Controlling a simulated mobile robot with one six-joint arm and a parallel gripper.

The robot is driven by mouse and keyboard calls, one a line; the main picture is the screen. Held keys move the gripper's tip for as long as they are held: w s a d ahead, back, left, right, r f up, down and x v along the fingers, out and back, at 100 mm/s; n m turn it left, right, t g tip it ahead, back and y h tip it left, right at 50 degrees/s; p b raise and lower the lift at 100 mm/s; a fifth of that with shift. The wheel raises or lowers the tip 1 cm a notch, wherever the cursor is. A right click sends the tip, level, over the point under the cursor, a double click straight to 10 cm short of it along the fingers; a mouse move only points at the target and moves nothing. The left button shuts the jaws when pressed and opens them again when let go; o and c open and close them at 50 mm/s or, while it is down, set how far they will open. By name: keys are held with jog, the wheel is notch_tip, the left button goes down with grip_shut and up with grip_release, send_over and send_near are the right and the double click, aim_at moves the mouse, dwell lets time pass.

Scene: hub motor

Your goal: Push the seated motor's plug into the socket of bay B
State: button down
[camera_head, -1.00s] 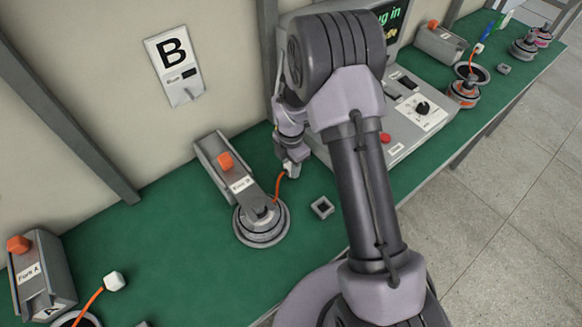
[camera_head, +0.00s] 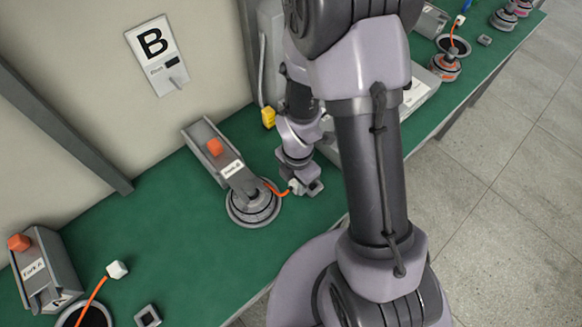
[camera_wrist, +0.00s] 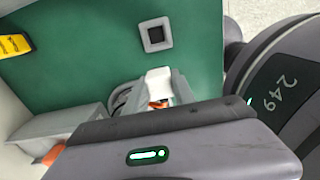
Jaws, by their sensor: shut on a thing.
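My gripper (camera_head: 295,182) is shut on the white plug (camera_head: 296,187) of the bay B motor. In the wrist view the plug (camera_wrist: 158,80) is held between the fingers, with a bit of its orange cable showing. The motor (camera_head: 253,205), a round grey disc, sits at the end of fork B (camera_head: 229,170), its orange cable running to the plug. The bay B socket (camera_head: 316,188) is a small grey square block on the green bench just right of the plug. In the wrist view the dark-holed socket (camera_wrist: 154,37) lies apart from the plug, just above it in the picture.
Fork A (camera_head: 42,268), a loose white plug (camera_head: 117,270) and another socket (camera_head: 148,316) are at the lower left. A yellow connector (camera_head: 268,117) hangs behind my gripper; it also shows in the wrist view (camera_wrist: 15,45).

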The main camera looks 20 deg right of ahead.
jog(key=shift+w+r+b, duration=0.25)
jog(key=shift+r+b, duration=0.55)
jog(key=shift+b, duration=0.2)
jog(key=shift+d+r, duration=0.2)
jog(key=shift+r, duration=0.05)
jog(key=d, duration=0.1)
jog(key=d+f, duration=0.1)
jog(key=d, duration=0.1)
jog(key=w+d+f+b, duration=0.1)
jog(key=d, duration=0.1)
jog(key=shift+d+f, duration=0.1)
jog(key=shift+f, duration=0.45)
jog(key=shift+f+b, duration=0.1)
jog(key=shift+b, duration=0.2)
jog(key=shift+f+b, duration=0.35)
jog(key=shift+f, duration=0.15)
jog(key=shift+f+b, duration=0.3)
jog(key=shift+f, duration=0.15)
